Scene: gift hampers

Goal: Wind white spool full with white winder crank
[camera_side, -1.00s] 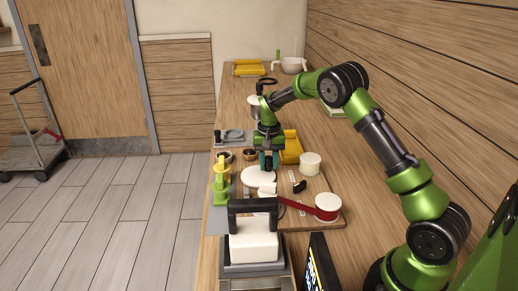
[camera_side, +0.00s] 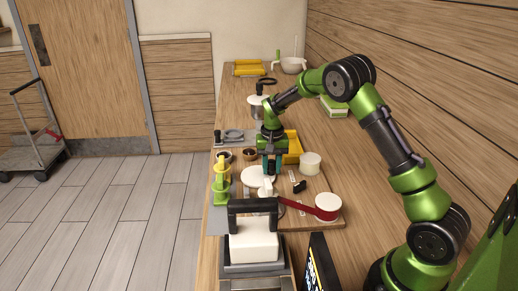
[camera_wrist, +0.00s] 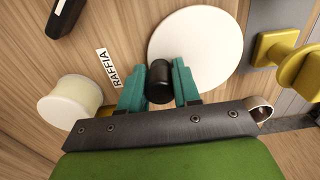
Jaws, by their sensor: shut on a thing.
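The white winder crank shows as a flat white disc (camera_side: 254,174) on the table in the side view. In the wrist view the disc (camera_wrist: 205,45) has a black knob (camera_wrist: 160,88) at its near edge. My gripper (camera_side: 271,171) is low over the right edge of the disc. Its teal fingers (camera_wrist: 160,92) are shut on the knob, one on each side. A cream-white cylinder (camera_side: 311,162), perhaps the spool, stands right of the gripper; it also shows in the wrist view (camera_wrist: 72,100). I cannot tell how much is wound on it.
A white-topped reel (camera_side: 328,203) with red ribbon lies at the board's right. A black-handled white block (camera_side: 253,245) stands in front. Yellow-green stands (camera_side: 221,180) are left of the disc. A yellow tray (camera_side: 292,147) is behind. A black item (camera_side: 299,187) lies near a RAFFIA label (camera_wrist: 108,67).

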